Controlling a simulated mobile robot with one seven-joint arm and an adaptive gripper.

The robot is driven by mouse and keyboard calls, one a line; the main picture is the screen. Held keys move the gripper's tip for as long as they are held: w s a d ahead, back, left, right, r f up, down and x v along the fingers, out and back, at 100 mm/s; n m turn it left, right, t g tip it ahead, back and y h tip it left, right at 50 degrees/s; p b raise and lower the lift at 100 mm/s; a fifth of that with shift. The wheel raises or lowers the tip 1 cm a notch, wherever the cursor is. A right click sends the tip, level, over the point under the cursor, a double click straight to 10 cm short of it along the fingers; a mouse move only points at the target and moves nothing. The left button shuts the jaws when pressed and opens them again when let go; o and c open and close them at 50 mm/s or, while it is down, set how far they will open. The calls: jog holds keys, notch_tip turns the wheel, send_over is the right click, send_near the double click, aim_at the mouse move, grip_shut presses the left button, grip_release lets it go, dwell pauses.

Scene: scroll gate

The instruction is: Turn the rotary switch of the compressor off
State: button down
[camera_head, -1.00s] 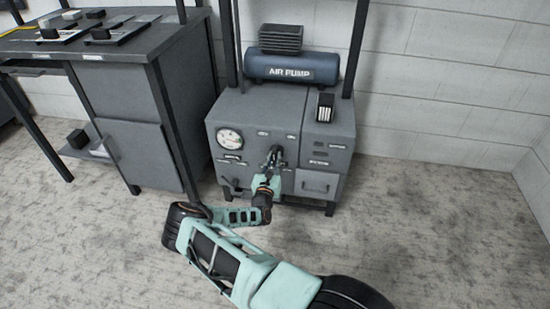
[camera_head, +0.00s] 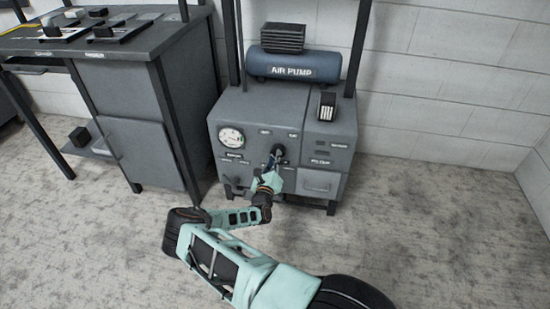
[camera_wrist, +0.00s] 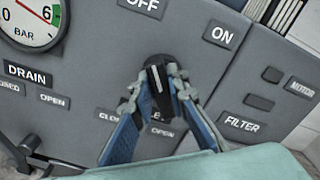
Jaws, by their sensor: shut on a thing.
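The compressor (camera_head: 240,105) is a grey cabinet with a blue AIR PUMP tank (camera_head: 293,66) on top. Its black rotary switch (camera_head: 279,149) is on the front panel, partly hidden by my gripper (camera_head: 275,161). In the wrist view the switch (camera_wrist: 158,68) has a pale line on its handle, pointing up and slightly left, roughly towards the OFF label (camera_wrist: 143,5). The ON label (camera_wrist: 220,33) is up and to the right. My gripper (camera_wrist: 157,86) is shut on the switch, one blue finger on each side of its handle.
A pressure gauge (camera_head: 231,139) is left of the switch, and DRAIN and FILTER labels flank it. A grey workbench (camera_head: 150,140) stands to the left. The floor (camera_head: 440,220) on the right is clear.

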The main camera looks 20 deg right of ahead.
jog(key=shift+f, duration=0.1)
jog(key=c, duration=1.9)
grip_release()
jog(key=v, duration=1.2)
